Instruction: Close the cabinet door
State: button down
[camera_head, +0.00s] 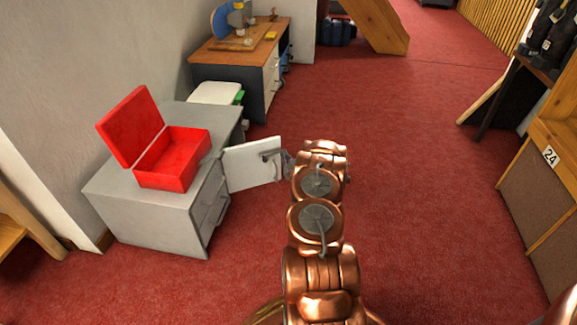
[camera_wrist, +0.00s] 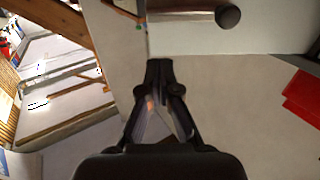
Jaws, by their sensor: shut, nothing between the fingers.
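The grey cabinet (camera_head: 150,225) stands against the wall at the left. Its white door (camera_head: 250,166) stands open, swung out to the right from the cabinet's front. A dark handle (camera_head: 268,154) shows near the door's outer edge. My gripper (camera_head: 284,162) is beside that outer edge, partly hidden by my copper arm. In the wrist view my gripper (camera_wrist: 160,66) is shut and empty, its tips close to the lower left corner of a pale panel (camera_wrist: 190,38), which looks like the door, with a dark round knob (camera_wrist: 228,16). I cannot tell whether they touch.
An open red box (camera_head: 172,160) sits on the cabinet; red also shows in the wrist view (camera_wrist: 302,97). Behind are a white bin (camera_head: 214,93) and a wooden-topped desk (camera_head: 232,52). A numbered wooden unit (camera_head: 545,180) stands at the right. Red carpet between is clear.

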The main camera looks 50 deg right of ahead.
aim_at(277, 142)
jog(key=b+x, duration=0.2)
jog(key=x, duration=0.3)
jog(key=shift+w+f, duration=0.1)
jog(key=shift+f, duration=0.05)
jog(key=shift+w+d, duration=0.2)
jog(key=shift+w, duration=0.2)
jog(key=shift+w, duration=0.15)
